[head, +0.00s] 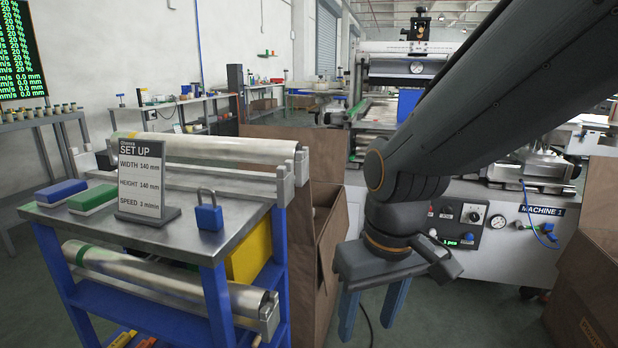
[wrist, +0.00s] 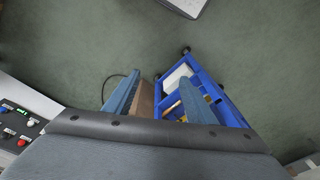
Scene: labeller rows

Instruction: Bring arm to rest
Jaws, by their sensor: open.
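My gripper (head: 372,304) hangs in front of the machine at the right of the head view, its two blue-grey fingers pointing down and apart. Nothing is between them in the head view. In the wrist view the fingers of my gripper (wrist: 155,92) also stand apart, over the green floor and the edge of a brown box. My dark grey arm comes in from the upper right of the head view and bends down at the wrist.
A blue cart (head: 160,225) at left holds a set-up sign (head: 141,180), a blue padlock (head: 209,212) and metal rollers. A cardboard box (head: 330,245) stands between cart and gripper. Machine 1 (head: 480,245) is behind my gripper. Another box (head: 590,290) is at far right.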

